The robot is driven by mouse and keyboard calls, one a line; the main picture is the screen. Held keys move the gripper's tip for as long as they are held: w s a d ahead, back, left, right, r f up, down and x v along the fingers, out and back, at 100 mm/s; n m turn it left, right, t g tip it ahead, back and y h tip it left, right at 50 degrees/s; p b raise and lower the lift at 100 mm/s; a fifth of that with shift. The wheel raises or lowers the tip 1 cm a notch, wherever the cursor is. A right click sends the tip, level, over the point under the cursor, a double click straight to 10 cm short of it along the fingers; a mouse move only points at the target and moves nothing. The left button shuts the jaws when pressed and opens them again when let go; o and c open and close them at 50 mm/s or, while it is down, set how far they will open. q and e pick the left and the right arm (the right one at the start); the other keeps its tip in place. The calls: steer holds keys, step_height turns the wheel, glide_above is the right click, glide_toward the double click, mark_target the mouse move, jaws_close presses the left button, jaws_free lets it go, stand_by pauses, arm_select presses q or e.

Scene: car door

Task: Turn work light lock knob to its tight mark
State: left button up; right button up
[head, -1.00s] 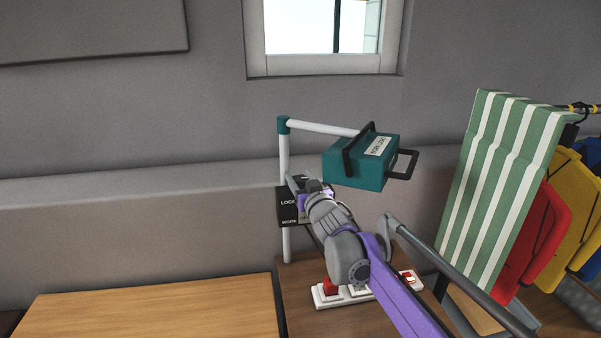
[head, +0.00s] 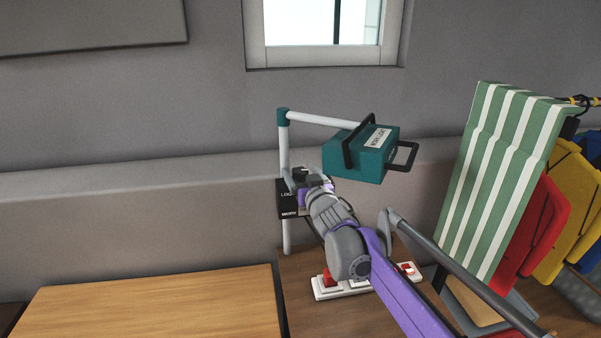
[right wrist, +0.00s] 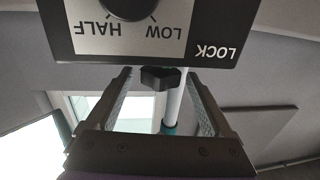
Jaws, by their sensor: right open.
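The work light (head: 357,158) is a teal box on a white arm and pole. A black control box (head: 287,205) sits on the pole below it. In the right wrist view, the control box (right wrist: 215,22) appears upside down, with LOCK, LOW and HALF lettering and a dark dial. The black lobed lock knob (right wrist: 160,77) sits at the box's edge by the pole. My right gripper (right wrist: 157,82) is open, its fingers on either side of the knob with visible gaps. In the head view my right gripper (head: 308,180) covers much of the box. No tight mark is readable. My left gripper is out of view.
A white power strip (head: 345,290) with red switches lies on the brown table below my right arm. A wooden tabletop (head: 150,305) is clear at left.

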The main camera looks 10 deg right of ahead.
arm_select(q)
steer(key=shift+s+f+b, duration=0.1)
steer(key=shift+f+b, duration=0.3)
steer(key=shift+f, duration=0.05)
arm_select(e)
steer(key=s+d, duration=0.1)
steer(key=s, duration=0.9)
steer(key=shift+d, duration=0.15)
